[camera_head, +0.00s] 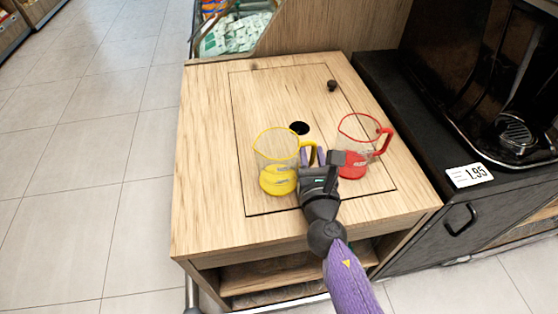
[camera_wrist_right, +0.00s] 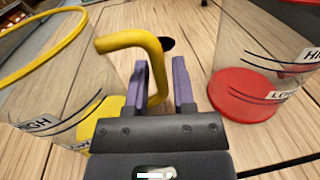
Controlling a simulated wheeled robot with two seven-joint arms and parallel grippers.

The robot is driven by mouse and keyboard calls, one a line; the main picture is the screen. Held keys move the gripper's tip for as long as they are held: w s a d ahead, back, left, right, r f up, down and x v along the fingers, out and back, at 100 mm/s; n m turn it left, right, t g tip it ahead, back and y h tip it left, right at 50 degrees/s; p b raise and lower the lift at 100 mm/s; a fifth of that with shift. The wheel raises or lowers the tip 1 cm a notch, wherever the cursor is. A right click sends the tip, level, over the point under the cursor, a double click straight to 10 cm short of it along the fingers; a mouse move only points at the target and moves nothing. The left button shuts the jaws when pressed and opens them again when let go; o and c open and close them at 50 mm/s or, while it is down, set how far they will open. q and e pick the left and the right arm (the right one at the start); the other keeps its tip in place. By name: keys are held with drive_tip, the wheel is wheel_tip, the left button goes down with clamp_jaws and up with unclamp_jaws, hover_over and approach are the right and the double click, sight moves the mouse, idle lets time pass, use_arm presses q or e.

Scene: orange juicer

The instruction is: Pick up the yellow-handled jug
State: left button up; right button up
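The yellow-handled jug (camera_head: 277,172) stands upright on the wooden cabinet top, clear with a yellow rim, base and handle. In the right wrist view its yellow handle (camera_wrist_right: 135,40) curves down between the two purple fingers of my right gripper (camera_wrist_right: 162,65). The fingers are apart, with visible gaps beside the handle, so the gripper is open around it. In the head view my right gripper (camera_head: 314,158) lies between this jug and the red-handled jug (camera_head: 353,172). My left gripper is in neither view.
The red jug stands close on the right; its red base (camera_wrist_right: 243,95) shows in the wrist view. The cabinet top (camera_head: 205,150) has a dark hole (camera_head: 299,128) and a small dark knob (camera_head: 332,85). A black machine (camera_head: 490,80) stands at right. The top's left side is clear.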

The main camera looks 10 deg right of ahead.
clamp_jaws()
idle(1.0)
idle(0.4)
